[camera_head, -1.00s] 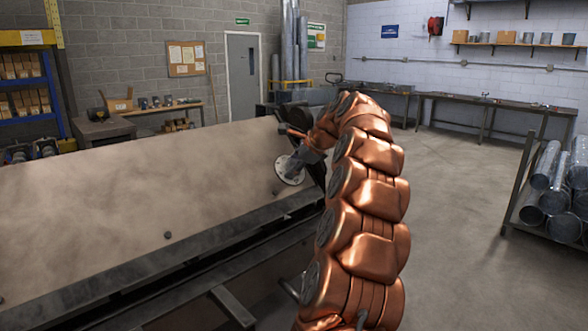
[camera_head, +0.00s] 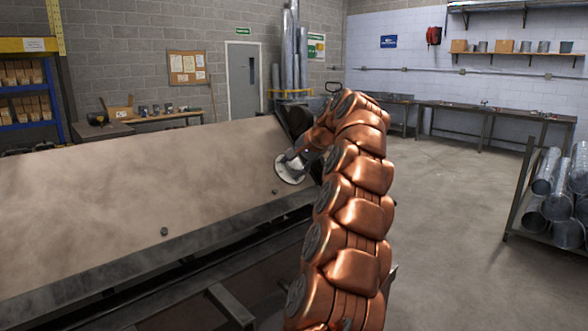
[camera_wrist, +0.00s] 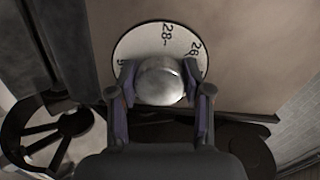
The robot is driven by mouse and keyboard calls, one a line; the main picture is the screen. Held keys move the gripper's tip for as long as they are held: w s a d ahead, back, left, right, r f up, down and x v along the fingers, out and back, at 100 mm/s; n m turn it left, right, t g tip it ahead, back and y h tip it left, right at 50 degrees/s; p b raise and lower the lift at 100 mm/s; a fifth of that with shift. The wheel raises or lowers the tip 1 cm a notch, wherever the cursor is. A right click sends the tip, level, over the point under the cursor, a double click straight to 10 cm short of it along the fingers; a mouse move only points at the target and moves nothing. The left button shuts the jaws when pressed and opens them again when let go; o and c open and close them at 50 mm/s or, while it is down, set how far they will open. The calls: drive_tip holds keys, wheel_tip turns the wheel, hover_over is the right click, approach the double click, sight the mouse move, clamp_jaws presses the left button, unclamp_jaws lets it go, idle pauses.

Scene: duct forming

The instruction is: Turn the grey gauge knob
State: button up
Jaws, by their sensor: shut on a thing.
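The grey gauge knob (camera_wrist: 160,82) is a round metal knob in front of a white dial with black numbers (camera_wrist: 140,40); 28 and 26 can be read. My gripper (camera_wrist: 160,98) has one finger on each side of the knob and is shut on it. In the head view the dial (camera_head: 291,167) is a pale disc at the right end of the big tan sheet-metal machine, and my arm hides much of the area beside it. The knob itself is hard to make out there.
The machine's wide tan panel (camera_head: 130,185) fills the left, with a dark front rail. A dark spoked handwheel (camera_wrist: 45,135) is at the lower left of the wrist view. A rack of metal ducts (camera_head: 560,195) stands at right. The floor between is clear.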

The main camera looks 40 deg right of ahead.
drive_tip(key=n, duration=0.2)
drive_tip(key=shift+f+n+b, duration=0.2)
drive_tip(key=shift+n+b, duration=0.1)
drive_tip(key=shift+n, duration=0.1)
drive_tip(key=shift+r+n+b, duration=0.1)
drive_tip(key=shift+n+b, duration=0.2)
drive_tip(key=shift+n, duration=1.6)
drive_tip(key=o, duration=1.2)
drive_tip(key=shift+c, duration=0.2)
drive_tip(key=shift+s+r, duration=0.1)
drive_tip(key=v, duration=1.1)
drive_tip(key=shift+s+r, duration=0.25)
drive_tip(key=shift+s, duration=0.05)
